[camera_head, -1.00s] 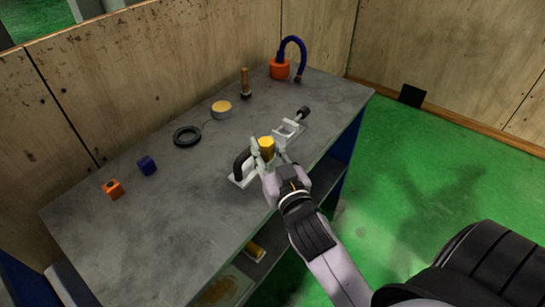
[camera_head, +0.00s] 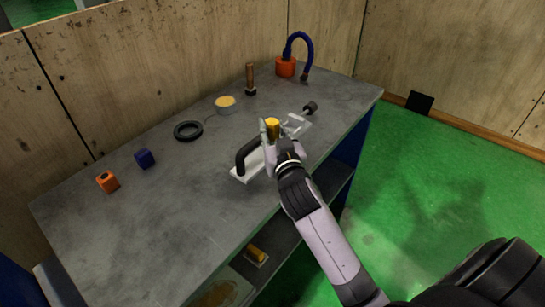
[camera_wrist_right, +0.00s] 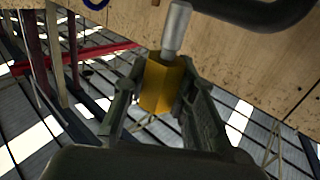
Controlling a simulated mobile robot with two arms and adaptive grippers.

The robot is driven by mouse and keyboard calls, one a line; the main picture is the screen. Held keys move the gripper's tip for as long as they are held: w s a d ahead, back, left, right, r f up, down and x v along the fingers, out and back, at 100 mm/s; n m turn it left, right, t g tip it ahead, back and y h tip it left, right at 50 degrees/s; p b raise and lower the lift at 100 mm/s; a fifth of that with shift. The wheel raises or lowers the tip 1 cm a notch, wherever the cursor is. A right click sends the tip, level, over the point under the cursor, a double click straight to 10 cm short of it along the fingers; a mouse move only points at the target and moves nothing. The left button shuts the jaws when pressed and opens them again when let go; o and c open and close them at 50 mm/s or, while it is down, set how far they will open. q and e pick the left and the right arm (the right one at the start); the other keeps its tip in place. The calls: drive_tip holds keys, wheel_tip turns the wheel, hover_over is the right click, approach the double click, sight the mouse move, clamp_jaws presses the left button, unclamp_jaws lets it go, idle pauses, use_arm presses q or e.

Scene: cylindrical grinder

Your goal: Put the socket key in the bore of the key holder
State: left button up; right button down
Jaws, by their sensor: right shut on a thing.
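My right gripper (camera_head: 274,141) is shut on a yellow piece (camera_head: 272,126), which I take for the socket key. In the right wrist view the yellow piece (camera_wrist_right: 161,84) sits between both fingers, with a silver shaft (camera_wrist_right: 176,28) above it. The gripper is over the white fixture with a black arched handle (camera_head: 247,152); part of that fixture is hidden behind the hand. An orange block (camera_head: 107,181) with a dark opening stands at the table's left. I cannot tell for certain whether it is the key holder. My left gripper is not in view.
On the grey table (camera_head: 150,235) stand a blue block (camera_head: 145,158), a black ring (camera_head: 188,131), a round yellow-topped tin (camera_head: 225,104), a brown-handled tool (camera_head: 250,79) and an orange base with a blue hose (camera_head: 285,67). The table's front left is clear.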

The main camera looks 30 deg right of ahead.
sight(272, 142)
wheel_tip(272, 142, down, 4)
drive_tip(key=shift+f+b, duration=0.1)
drive_tip(key=shift+b, duration=0.2)
drive_tip(key=shift+f+b, duration=0.45)
drive_tip(key=shift+f, duration=1.75)
drive_tip(key=shift+f, duration=0.15)
drive_tip(key=c, duration=1.3)
unclamp_jaws()
